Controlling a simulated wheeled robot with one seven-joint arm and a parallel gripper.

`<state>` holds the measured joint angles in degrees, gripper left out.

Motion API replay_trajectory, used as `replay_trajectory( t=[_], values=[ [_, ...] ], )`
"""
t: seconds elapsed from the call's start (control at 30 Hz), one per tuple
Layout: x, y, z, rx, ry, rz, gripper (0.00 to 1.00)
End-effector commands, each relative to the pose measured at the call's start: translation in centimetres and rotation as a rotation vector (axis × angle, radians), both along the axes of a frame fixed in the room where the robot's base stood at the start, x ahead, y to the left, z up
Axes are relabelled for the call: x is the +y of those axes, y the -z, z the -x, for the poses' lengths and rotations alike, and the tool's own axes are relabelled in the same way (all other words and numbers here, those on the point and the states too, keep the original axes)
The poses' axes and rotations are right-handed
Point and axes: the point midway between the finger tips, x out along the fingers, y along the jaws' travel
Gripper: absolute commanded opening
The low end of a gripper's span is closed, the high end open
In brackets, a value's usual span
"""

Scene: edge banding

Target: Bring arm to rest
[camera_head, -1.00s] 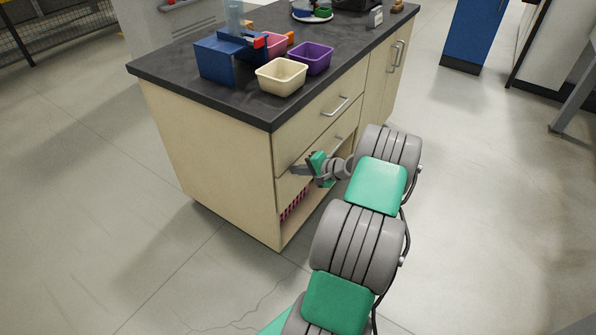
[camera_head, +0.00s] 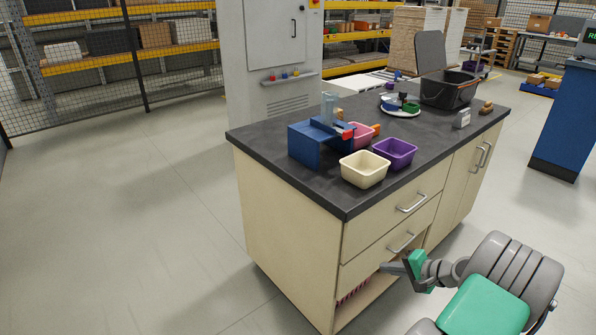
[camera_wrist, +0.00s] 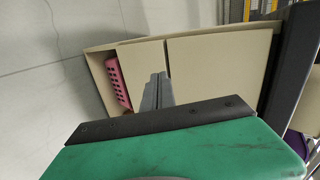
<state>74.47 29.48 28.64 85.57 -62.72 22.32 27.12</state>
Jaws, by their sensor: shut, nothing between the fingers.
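My gripper (camera_head: 393,268) is in front of the drawer side of the cabinet (camera_head: 290,225), near the lower drawer and the open shelf below it. Its fingers are together and nothing shows between them. In the wrist view the closed fingers (camera_wrist: 157,90) point toward the cabinet's drawer fronts (camera_wrist: 215,65). I cannot tell the exact gap between fingertips and cabinet. My arm reaches in from the lower right of the head view, bent, with grey joints and green covers.
The dark countertop (camera_head: 300,186) holds a blue fixture (camera_head: 312,145), a cream bin (camera_head: 364,170), a purple bin (camera_head: 395,153), a pink bin (camera_head: 357,134) and a black crate (camera_head: 448,90). A pink perforated item (camera_wrist: 118,82) lies in the shelf. Floor left of the cabinet is clear.

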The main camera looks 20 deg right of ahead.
Motion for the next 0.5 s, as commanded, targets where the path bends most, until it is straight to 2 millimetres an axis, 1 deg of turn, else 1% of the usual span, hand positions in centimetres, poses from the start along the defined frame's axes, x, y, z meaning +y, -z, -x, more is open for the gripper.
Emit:
replay_trajectory(
  t=[0.03,0.07,0.1,0.17,0.2,0.23,0.27,0.3,0.37,0.4,0.47,0.5],
  values=[
    [2.5,-3.8,-1.9,0.036,-0.080,0.062,0.00],
    [4.3,-5.4,-2.9,0.067,-0.131,0.101,0.00],
    [6.8,-7.7,-4.0,0.109,-0.203,0.161,0.00],
    [11.1,-11.1,-5.0,0.171,-0.315,0.257,0.00],
    [13.9,-13.3,-5.3,0.208,-0.386,0.322,0.00],
    [16.1,-14.9,-5.2,0.232,-0.437,0.370,0.00],
    [18.2,-16.6,-5.0,0.255,-0.489,0.420,0.00],
    [20.9,-18.9,-4.5,0.281,-0.554,0.486,0.00],
    [24.8,-22.3,-3.0,0.313,-0.646,0.585,0.00],
    [27.3,-24.5,-1.6,0.330,-0.709,0.651,0.00],
    [30.5,-27.5,0.9,0.346,-0.789,0.747,0.00],
    [32.1,-29.1,2.6,0.354,-0.836,0.802,0.00]
  ],
)
